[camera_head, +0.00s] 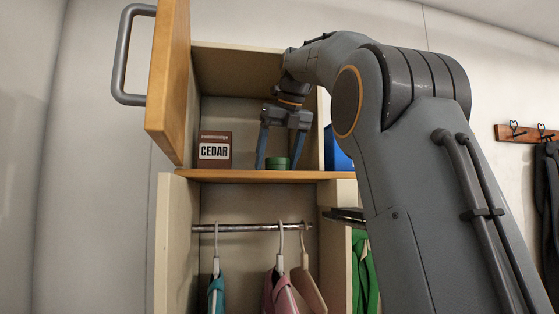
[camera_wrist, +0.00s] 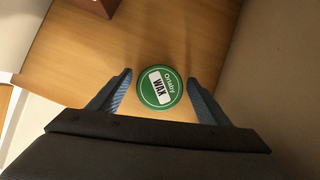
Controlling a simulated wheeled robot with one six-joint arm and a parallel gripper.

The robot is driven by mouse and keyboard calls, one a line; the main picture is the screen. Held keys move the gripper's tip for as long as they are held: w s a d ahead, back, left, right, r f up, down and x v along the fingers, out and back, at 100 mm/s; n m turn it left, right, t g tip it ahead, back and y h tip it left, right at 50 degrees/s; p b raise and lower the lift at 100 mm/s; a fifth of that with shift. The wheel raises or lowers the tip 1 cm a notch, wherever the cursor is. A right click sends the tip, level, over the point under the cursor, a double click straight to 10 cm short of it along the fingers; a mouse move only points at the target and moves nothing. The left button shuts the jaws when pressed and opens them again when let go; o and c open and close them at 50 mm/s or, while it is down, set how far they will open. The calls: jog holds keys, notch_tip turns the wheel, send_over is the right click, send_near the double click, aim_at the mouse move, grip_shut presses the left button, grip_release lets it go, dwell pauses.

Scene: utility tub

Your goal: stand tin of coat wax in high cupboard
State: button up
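The green tin of coat wax (camera_head: 277,163) stands upright on the wooden shelf of the high cupboard (camera_head: 250,176). In the wrist view its round lid (camera_wrist: 159,88), with a white WAX label, faces up. My gripper (camera_head: 284,160) is inside the cupboard, pointing down over the shelf. In the wrist view my gripper (camera_wrist: 160,92) is open, with one blue-grey finger on each side of the tin. Gaps show between both fingers and the tin. The cupboard's door (camera_head: 168,80) stands open at the left.
A brown CEDAR box (camera_head: 214,150) stands on the shelf left of the tin; its base shows in the wrist view (camera_wrist: 98,5). A blue item (camera_head: 337,152) is to the right, partly behind my arm. Below, clothes hang from a rail (camera_head: 250,227).

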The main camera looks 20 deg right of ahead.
jog(key=shift+r, duration=0.15)
jog(key=v, duration=0.4)
jog(key=shift+s+r, duration=0.1)
jog(key=shift+r, duration=0.2)
jog(key=s+b, duration=0.5)
jog(key=s, duration=0.7)
jog(key=shift+s+d+b, duration=0.15)
jog(key=shift+d+b, duration=0.05)
jog(key=shift+b, duration=0.2)
jog(key=shift+r, duration=0.1)
jog(key=shift+d, duration=0.1)
